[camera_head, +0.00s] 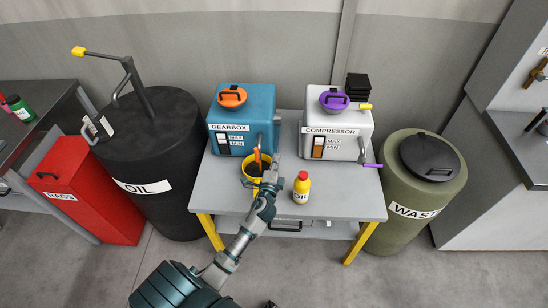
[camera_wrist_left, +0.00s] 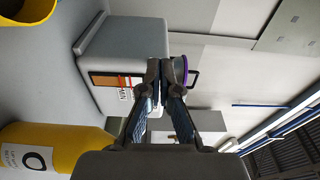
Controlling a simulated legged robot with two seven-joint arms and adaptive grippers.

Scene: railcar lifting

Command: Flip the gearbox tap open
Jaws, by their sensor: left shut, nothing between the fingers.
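The blue gearbox (camera_head: 241,108) stands on the grey table, with an orange cap on top. Its tap, with an orange lever (camera_head: 257,156), is at the front right corner, above a yellow bucket (camera_head: 246,184). My left gripper (camera_head: 276,163) is shut and empty just right of the lever; a gap shows between them, though depth is hard to judge. The left wrist view shows the closed fingertips (camera_wrist_left: 167,72) in front of the compressor (camera_wrist_left: 125,55), with the bucket (camera_wrist_left: 28,12) at the top left. The gearbox tap is not seen there. My right gripper is not in view.
A yellow oil bottle (camera_head: 301,188) stands right of my left wrist. The white compressor (camera_head: 335,143) with a purple tap lever (camera_head: 373,165) stands at the right of the table (camera_head: 345,205). A black oil drum (camera_head: 150,150) and green waste bin (camera_head: 425,180) flank the table.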

